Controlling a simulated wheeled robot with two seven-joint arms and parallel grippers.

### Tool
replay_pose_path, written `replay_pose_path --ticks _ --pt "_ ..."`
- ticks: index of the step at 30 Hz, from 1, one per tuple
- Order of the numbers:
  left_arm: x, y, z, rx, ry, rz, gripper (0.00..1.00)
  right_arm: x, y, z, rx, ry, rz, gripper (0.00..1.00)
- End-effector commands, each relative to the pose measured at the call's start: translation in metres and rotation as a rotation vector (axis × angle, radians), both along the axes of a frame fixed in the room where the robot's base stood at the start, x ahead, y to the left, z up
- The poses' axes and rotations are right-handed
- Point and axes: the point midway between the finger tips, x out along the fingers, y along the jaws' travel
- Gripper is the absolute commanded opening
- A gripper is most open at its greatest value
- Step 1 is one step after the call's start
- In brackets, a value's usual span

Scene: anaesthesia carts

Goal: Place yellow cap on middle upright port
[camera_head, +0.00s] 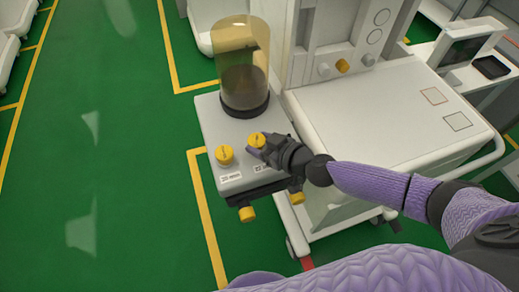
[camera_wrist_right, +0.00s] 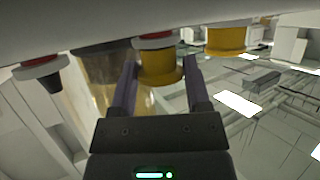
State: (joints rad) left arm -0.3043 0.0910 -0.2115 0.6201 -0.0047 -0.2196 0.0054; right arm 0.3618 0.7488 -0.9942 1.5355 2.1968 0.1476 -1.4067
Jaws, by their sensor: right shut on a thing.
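My right gripper (camera_head: 258,147) is shut on a yellow cap (camera_head: 256,139) above the top of the white block (camera_head: 217,126). The wrist view appears upside down; there the cap (camera_wrist_right: 158,66) is between the two fingers, in line with the middle upright port (camera_wrist_right: 152,36), whose red ring shows. I cannot tell whether the cap is fully seated. Another yellow cap (camera_head: 224,154) is on the neighbouring port, and also shows in the wrist view (camera_wrist_right: 226,39). A port with a red ring and bare dark stub (camera_wrist_right: 42,72) is on the other side. My left gripper is not in view.
An amber transparent cylinder (camera_head: 241,50) stands on the block just behind the ports. Yellow knobs (camera_head: 247,214) (camera_head: 297,198) project low at the block's front. The white cart top (camera_head: 385,115) is to the right, largely clear. Green floor (camera_head: 100,150) is open at left.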

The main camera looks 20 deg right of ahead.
Motion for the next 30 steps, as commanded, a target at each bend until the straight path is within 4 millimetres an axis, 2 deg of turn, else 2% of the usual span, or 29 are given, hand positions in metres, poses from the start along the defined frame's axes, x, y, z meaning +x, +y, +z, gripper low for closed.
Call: replay_pose_path --ticks 1,4,5,9,10,20,23,30 --pt "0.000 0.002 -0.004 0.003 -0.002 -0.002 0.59 0.000 0.000 -0.004 0.001 0.000 0.000 0.07" --pt "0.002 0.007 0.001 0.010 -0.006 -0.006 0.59 0.001 0.000 0.001 0.000 -0.002 -0.001 0.07" --pt "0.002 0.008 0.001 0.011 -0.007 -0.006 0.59 0.000 0.000 0.001 0.000 -0.002 -0.001 0.63" --pt "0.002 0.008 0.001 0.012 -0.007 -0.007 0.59 0.001 0.000 0.002 0.000 -0.002 -0.001 0.93" --pt "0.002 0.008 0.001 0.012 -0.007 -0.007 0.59 0.001 0.000 0.002 0.000 -0.002 -0.001 0.96" --pt "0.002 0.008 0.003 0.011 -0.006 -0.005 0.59 -0.004 -0.003 0.004 -0.001 -0.002 -0.001 0.96" --pt "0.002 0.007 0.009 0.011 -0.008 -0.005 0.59 -0.019 -0.012 0.012 -0.003 0.001 0.000 0.96" --pt "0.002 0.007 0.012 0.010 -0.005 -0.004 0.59 -0.072 -0.043 0.035 -0.004 0.002 0.002 0.96"
